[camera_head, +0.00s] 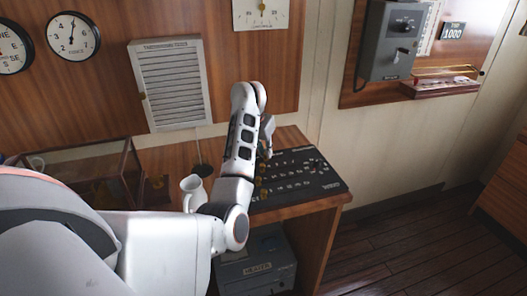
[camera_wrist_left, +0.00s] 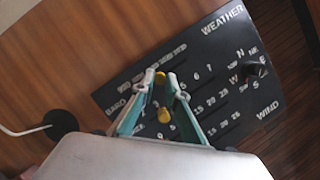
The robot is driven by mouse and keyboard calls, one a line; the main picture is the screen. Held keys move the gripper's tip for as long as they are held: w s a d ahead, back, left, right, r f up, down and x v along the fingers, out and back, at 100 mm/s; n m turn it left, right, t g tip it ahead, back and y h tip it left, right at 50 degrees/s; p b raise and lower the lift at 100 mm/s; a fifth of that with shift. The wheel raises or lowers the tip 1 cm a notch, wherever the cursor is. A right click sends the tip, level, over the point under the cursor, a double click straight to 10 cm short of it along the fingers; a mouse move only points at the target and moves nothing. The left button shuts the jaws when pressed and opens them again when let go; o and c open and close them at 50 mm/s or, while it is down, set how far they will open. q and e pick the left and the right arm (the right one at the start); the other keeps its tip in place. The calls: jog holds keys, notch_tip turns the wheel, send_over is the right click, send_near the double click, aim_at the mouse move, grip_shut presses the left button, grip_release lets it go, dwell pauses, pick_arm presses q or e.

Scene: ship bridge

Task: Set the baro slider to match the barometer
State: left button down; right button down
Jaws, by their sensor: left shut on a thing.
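The black weather panel (camera_head: 325,181) lies on the wooden desk; it fills much of the left wrist view (camera_wrist_left: 235,45), where the BARO label (camera_wrist_left: 116,107) is on its left. My left gripper (camera_head: 267,150) is over the panel's far left part. In the wrist view its fingertips (camera_wrist_left: 160,79) are closed around a yellow slider knob (camera_wrist_left: 159,77), in the row that seems to start at BARO. A second yellow knob (camera_wrist_left: 163,115) shows between the fingers. A pale dial with a needle (camera_head: 262,12), cut by the top edge, may be the barometer; its reading is unclear.
A white mug (camera_head: 193,192) stands on the desk close to my left arm. A glass case (camera_head: 95,165) is further left. A black knob (camera_wrist_left: 255,70) is on the panel's right. Round wall dials (camera_head: 72,36) hang at upper left. The floor at right is clear.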

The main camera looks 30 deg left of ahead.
pick_arm(q)
jog(key=c, duration=2)
grip_release()
jog(key=shift+v, duration=6.05)
